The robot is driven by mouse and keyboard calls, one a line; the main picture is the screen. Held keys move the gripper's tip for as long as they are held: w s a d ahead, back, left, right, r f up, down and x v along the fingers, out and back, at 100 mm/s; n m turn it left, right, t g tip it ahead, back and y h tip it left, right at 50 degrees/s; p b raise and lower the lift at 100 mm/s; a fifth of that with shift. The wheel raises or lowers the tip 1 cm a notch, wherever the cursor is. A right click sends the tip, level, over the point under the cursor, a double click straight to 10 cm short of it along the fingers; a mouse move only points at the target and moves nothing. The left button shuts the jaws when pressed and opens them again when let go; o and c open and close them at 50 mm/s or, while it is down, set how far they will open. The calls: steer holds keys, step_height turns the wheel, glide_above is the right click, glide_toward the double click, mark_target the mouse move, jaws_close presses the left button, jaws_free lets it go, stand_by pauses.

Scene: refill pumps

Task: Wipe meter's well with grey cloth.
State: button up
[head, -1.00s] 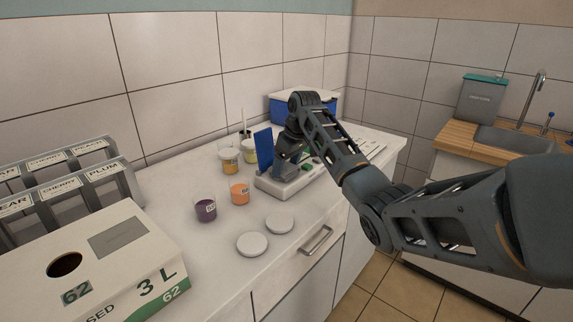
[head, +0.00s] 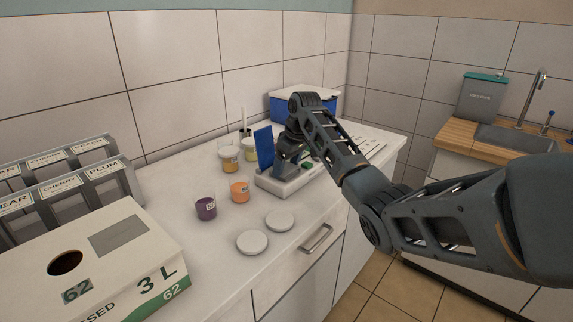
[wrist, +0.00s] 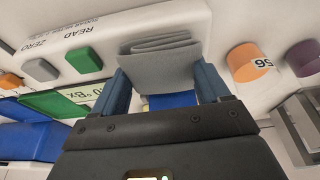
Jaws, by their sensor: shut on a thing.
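The meter (head: 283,191) is a white box on the counter with a raised blue flap (head: 263,150). In the wrist view its white top (wrist: 95,22) shows READ and ZERO lettering, grey and orange buttons, and a green display. My gripper (wrist: 165,78) is shut on the folded grey cloth (wrist: 160,52), whose folded end sticks out past the blue fingers. In the head view my gripper (head: 288,165) is low over the meter, beside the flap. The well is hidden behind the gripper and cloth, so I cannot tell whether the cloth touches it.
Purple (head: 205,209) and orange (head: 240,192) cups stand left of the meter, with yellowish jars (head: 230,160) behind. Two white discs (head: 252,242) lie near the front edge. A blue box (head: 283,108) stands behind; a large carton (head: 120,255) is at front left.

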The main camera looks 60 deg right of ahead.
mark_target(287, 167)
steer(key=shift+s+a+p, duration=0.1)
steer(key=shift+s+p, duration=0.45)
steer(key=shift+w, duration=0.7)
steer(key=shift+s+p, duration=0.7)
steer(key=shift+w, duration=0.6)
steer(key=shift+r+p, duration=0.6)
steer(key=shift+r, duration=3.45)
